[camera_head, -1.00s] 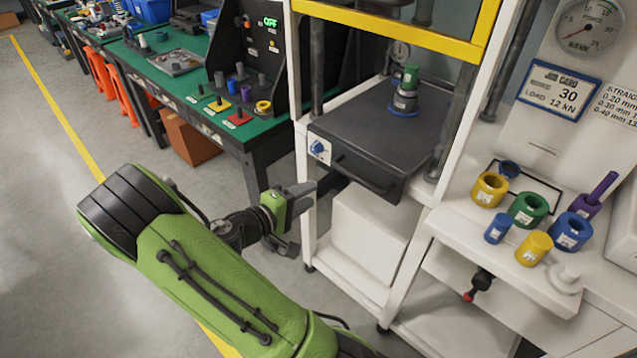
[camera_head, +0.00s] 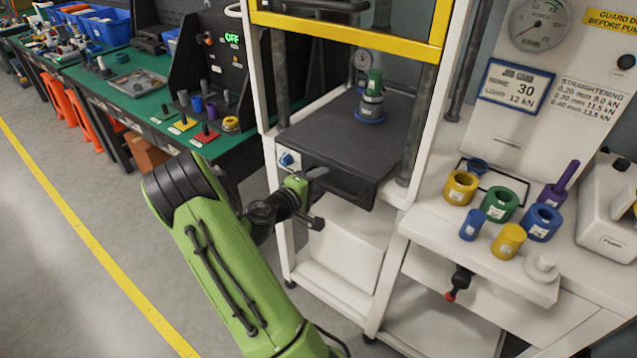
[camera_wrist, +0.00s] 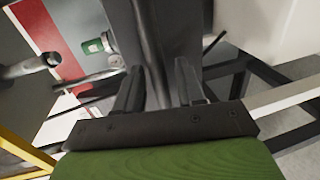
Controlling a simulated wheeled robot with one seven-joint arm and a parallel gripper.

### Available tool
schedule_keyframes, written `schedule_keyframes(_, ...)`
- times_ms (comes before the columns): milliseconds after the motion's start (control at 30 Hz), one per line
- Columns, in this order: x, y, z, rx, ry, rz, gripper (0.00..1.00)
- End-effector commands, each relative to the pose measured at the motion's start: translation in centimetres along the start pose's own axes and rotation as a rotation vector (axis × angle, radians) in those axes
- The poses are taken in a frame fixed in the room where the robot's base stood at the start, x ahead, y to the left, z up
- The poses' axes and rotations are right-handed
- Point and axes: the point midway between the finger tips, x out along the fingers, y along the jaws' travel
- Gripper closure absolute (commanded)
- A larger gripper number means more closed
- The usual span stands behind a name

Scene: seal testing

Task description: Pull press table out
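The press table (camera_head: 335,130) is a dark grey slab with a front handle (camera_head: 345,188), inside the white press frame below the yellow guard. A green and grey stack (camera_head: 373,88) on a blue base (camera_head: 370,115) stands upright on it. My gripper (camera_head: 318,198) is open at the left part of the table's front. Its upper finger overlaps the handle area in the head view, and contact cannot be told. In the wrist view the fingers (camera_wrist: 160,88) are apart, with a dark bar (camera_wrist: 152,55) running up between them; whether it is the handle is unclear.
A white shelf at right holds coloured rings and cylinders, including a yellow ring (camera_head: 460,187). A green workbench (camera_head: 140,100) stands at left. Below the table is a white box (camera_head: 345,243). Floor beside the yellow line (camera_head: 85,238) is clear.

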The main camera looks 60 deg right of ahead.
Motion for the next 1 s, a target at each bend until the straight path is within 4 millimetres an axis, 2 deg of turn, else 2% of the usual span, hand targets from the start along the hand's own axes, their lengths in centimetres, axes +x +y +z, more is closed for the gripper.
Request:
schedule_keyframes(267,0.25,-0.01,0.01,0.0,0.0,-0.001,0.61)
schedule_keyframes(500,0.22,-0.02,0.01,0.0,0.0,-0.001,0.98)
schedule_keyframes(533,0.22,-0.02,0.01,0.0,0.0,-0.001,1.0)
schedule_keyframes(1000,0.19,-0.08,0.0,0.0,0.0,-0.002,1.0)
